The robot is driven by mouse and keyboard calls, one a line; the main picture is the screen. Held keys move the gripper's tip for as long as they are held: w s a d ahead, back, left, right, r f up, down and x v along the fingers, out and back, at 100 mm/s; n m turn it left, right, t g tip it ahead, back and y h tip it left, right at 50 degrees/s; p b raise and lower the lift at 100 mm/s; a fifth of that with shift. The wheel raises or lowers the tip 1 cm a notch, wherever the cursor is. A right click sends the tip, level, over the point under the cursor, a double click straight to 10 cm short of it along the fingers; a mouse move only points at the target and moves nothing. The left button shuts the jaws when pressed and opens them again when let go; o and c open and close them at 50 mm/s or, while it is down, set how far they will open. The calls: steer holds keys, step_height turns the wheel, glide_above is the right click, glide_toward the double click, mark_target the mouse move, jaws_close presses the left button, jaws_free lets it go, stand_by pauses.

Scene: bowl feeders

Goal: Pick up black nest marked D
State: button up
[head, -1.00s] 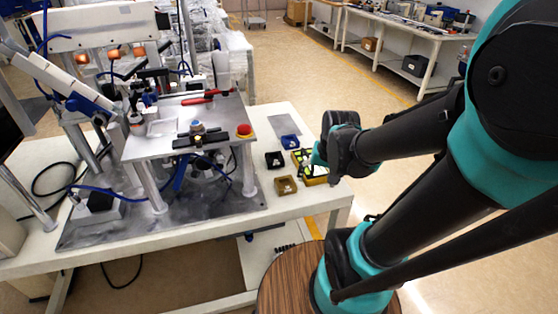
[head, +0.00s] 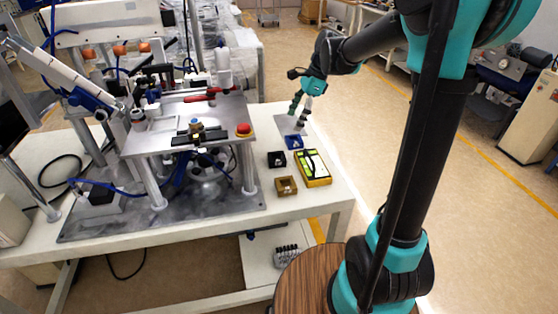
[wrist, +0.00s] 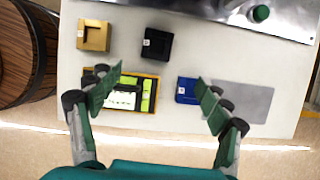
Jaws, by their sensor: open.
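The black nest (head: 276,159) sits on the white table between the brown nest and the blue nest. It also shows in the wrist view (wrist: 157,44), a square block with a recess and a small pale label too small to read. My gripper (head: 301,106) is open and empty, above the far right part of the table, beyond the blue nest in the head view. In the wrist view the spread fingers (wrist: 158,79) lie below the black nest, which is unobstructed.
A brown nest (head: 286,187), a blue nest (head: 296,142) and a yellow-edged case (head: 325,180) lie close around the black nest. A grey plate (wrist: 245,101) lies by the blue nest.

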glide_toward(275, 159)
steer(key=shift+x, duration=3.65)
steer(key=shift+s+d, duration=0.1)
steer(key=shift+d, duration=0.05)
steer(key=c, duration=1.4)
steer(key=shift+r, duration=0.1)
